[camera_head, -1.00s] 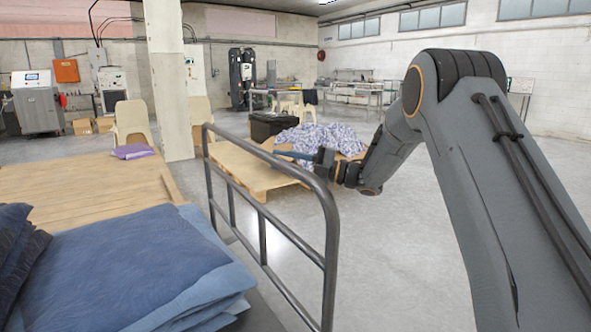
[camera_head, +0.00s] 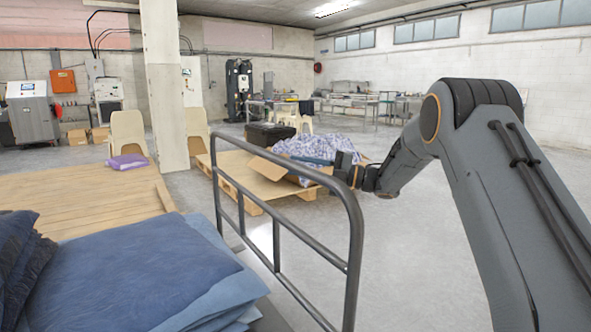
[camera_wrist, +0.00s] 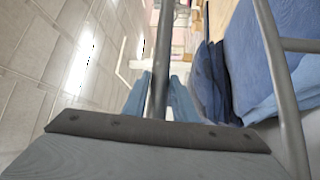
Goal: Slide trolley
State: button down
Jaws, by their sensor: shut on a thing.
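The trolley's grey tubular metal rail (camera_head: 357,240) stands along the right side of the trolley in the head view. Folded blue bedding (camera_head: 140,270) is piled on the trolley. My gripper (camera_head: 308,161) is at the rail's top bar. In the wrist view, the blue fingers of my gripper (camera_wrist: 159,98) sit on either side of a grey rail tube (camera_wrist: 162,60), shut on it. The bedding (camera_wrist: 255,65) also shows to the right there. The trolley's wheels are hidden.
A wooden platform (camera_head: 80,195) with a purple bundle (camera_head: 127,162) lies ahead on the left, before a pillar (camera_head: 163,90). Beyond the rail is a pallet (camera_head: 228,183) with a box and patterned cloth (camera_head: 318,147). Grey floor (camera_head: 410,250) is open on the right.

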jog(key=shift+w+d+r, duration=0.15)
jog(key=shift+d+r, duration=0.3)
jog(key=shift+r, duration=0.15)
jog(key=shift+a, duration=0.1)
jog(key=c, duration=1.6)
grip_release()
jog(key=shift+a+r, duration=0.1)
jog(key=shift+a, duration=0.05)
jog(key=shift+o, duration=0.7)
jog(key=shift+s+a, duration=0.1)
jog(key=shift+s, duration=0.1)
jog(key=shift+f, duration=0.25)
jog(key=s+d+f, duration=0.1)
jog(key=d, duration=0.6)
jog(key=shift+d+p, duration=0.35)
jog(key=shift+p, duration=0.05)
